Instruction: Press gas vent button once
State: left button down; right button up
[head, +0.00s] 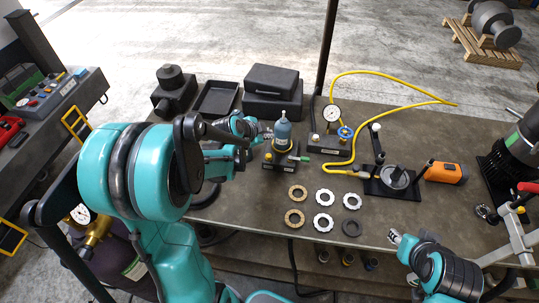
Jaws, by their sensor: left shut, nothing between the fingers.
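The gas unit (328,150) is a black block with a round white gauge (332,112), a blue-rimmed dial (345,133) and a small knob or button (314,137) on its left; which part is the vent button is too small to tell. My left gripper (268,133) is shut and empty. Its tip is beside the blue-grey cylinder (283,132) on a black base, left of the gas unit; whether they touch is unclear. My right gripper (394,236) is near the table's front edge, apart from the gas unit; its finger opening is unclear.
A yellow hose (400,78) loops from the gas unit across the table. Several rings (323,197) lie in front. A black fixture (392,183) and an orange device (446,173) are at right. Black cases (270,93) stand behind. A control panel (40,92) is far left.

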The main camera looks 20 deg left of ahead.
aim_at(267, 157)
pick_arm(q)
notch_tip(267, 157, down, 8)
jog(key=b, duration=0.6)
jog(key=shift+f+b, duration=0.35)
jog(key=shift+b, duration=0.1)
dwell(0.8)
jog(key=shift+f+b, duration=0.4)
jog(key=shift+b, duration=0.05)
jog(key=shift+f+b, duration=0.5)
jog(key=shift+b, duration=0.05)
dwell(0.5)
jog(key=shift+r, duration=0.1)
jog(key=shift+r+p, duration=0.75)
jog(key=shift+r, duration=0.15)
